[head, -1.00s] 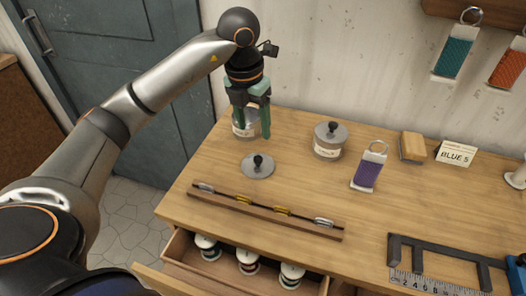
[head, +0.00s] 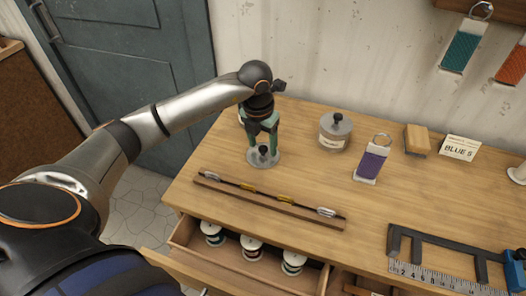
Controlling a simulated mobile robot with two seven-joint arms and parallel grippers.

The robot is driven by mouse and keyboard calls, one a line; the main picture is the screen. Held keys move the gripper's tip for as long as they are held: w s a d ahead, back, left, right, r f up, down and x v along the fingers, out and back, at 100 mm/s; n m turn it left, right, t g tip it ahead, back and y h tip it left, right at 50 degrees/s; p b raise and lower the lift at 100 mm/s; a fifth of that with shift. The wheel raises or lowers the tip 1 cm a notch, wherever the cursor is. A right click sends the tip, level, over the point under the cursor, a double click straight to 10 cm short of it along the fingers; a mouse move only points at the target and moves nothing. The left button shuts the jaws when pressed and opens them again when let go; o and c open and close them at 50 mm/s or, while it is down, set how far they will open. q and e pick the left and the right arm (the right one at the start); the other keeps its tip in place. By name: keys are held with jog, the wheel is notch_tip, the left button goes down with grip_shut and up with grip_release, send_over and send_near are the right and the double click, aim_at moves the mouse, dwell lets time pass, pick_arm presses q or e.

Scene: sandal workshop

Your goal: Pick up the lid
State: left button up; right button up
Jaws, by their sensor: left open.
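A round grey metal lid (head: 264,160) with a black knob lies flat on the wooden table, left of centre. My left gripper (head: 263,146) points down right over the lid, with its green fingers open on either side of the knob. I cannot tell whether the fingers touch the knob. A jar (head: 241,118) behind my gripper is mostly hidden by it. A second jar (head: 333,136) stands to the right with a similar knobbed lid on it. My right gripper is not in view.
In front of the lid lies a wooden strip (head: 270,203) with metal pieces. An open drawer (head: 210,257) below holds several spools. Right are a purple swatch (head: 371,164), a wooden block (head: 417,139), a "BLUE" card (head: 459,148) and a dark square frame with a ruler (head: 440,255).

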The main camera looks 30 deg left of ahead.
pick_arm(q)
jog(key=shift+f, duration=0.25)
grip_shut()
dwell(0.3)
